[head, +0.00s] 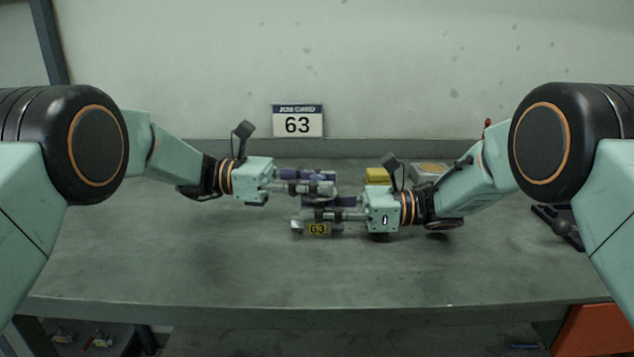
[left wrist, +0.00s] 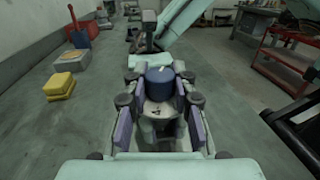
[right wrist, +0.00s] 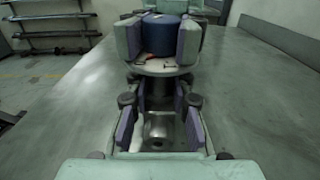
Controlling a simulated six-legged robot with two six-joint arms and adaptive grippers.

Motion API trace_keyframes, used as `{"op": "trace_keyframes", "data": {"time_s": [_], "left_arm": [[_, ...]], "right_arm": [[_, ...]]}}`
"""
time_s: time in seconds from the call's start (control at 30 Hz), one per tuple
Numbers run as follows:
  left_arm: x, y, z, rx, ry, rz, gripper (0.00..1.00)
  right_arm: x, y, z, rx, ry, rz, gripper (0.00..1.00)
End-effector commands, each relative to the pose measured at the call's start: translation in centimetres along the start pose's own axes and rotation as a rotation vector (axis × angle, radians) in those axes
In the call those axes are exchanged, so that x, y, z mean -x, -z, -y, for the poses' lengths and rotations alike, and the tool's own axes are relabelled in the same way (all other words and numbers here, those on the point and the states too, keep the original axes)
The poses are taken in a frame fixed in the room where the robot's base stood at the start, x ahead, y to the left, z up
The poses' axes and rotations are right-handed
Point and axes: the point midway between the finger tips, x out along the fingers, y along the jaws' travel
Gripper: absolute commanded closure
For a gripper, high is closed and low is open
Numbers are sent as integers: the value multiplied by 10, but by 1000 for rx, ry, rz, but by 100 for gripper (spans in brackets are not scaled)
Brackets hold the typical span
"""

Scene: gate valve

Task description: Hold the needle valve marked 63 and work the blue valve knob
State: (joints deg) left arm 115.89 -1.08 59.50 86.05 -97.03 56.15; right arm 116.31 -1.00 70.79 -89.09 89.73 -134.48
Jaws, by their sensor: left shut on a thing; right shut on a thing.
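The needle valve stands on the bench between my two grippers, and its yellow 63 tag (head: 318,229) faces me in the head view. My left gripper (head: 318,184) is shut on the blue knob (left wrist: 160,80) at the top, with a purple-padded finger on each side. My right gripper (head: 318,214) is lower and shut on the grey metal valve body (right wrist: 158,128). In the right wrist view the blue knob (right wrist: 162,27) sits above a round plate with a small red mark. The fingers hide much of the valve in the head view.
A yellow block (head: 377,175) and a grey box (head: 430,170) lie behind my right gripper. A dark tool (head: 560,227) lies at the right. The front and left of the bench are clear.

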Motion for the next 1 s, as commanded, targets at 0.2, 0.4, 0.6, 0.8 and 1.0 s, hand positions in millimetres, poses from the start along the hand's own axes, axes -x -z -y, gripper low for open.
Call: {"op": "trace_keyframes", "data": {"time_s": [0.2, 0.4, 0.6, 0.8, 1.0], "left_arm": [[0, -1, 0, -3, 77, 1, 100], [0, -1, 0, -2, 106, -1, 100], [0, -1, 1, -1, 108, -2, 100], [0, -1, 1, -1, 108, -2, 66], [0, 0, 1, 0, 107, -2, 50]], "right_arm": [[0, 0, 0, 0, -1, -1, 100], [0, 0, 0, 0, -1, -1, 100], [0, 1, 0, -1, 0, -1, 100], [0, 1, 0, -1, 0, -2, 100], [0, 1, 0, -1, 0, -1, 100]]}}
